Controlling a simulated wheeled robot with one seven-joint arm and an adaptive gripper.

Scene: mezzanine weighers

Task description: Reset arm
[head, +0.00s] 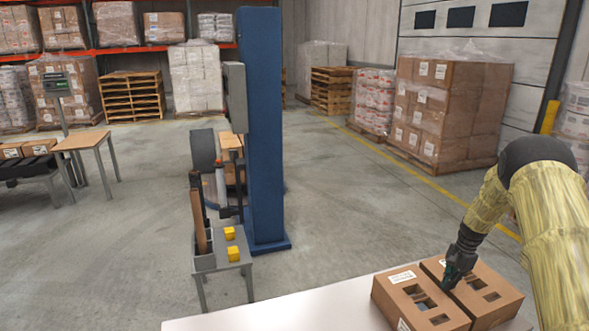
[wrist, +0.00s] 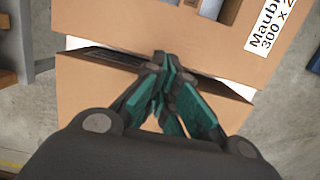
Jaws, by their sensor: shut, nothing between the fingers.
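My gripper (head: 455,272) is at the lower right of the head view, pointing down over two brown cardboard boxes. In the wrist view its teal-padded fingers (wrist: 168,85) meet at the tips, shut with nothing between them. The near box (head: 408,290) and the far box (head: 500,292) stand side by side on a white tabletop (head: 270,312). Both boxes have cut-out openings in their tops. The fingertips are over the narrow gap between the boxes; I cannot tell whether they touch either one. A box with a printed label (wrist: 150,30) fills the top of the wrist view.
A blue column (head: 262,130) stands left of the white table. Beside it is a small grey stand (head: 228,262) with yellow blocks (head: 233,252). A wooden-topped table (head: 82,140) is at the left. Pallets of wrapped boxes (head: 450,110) stand behind. Open floor lies between.

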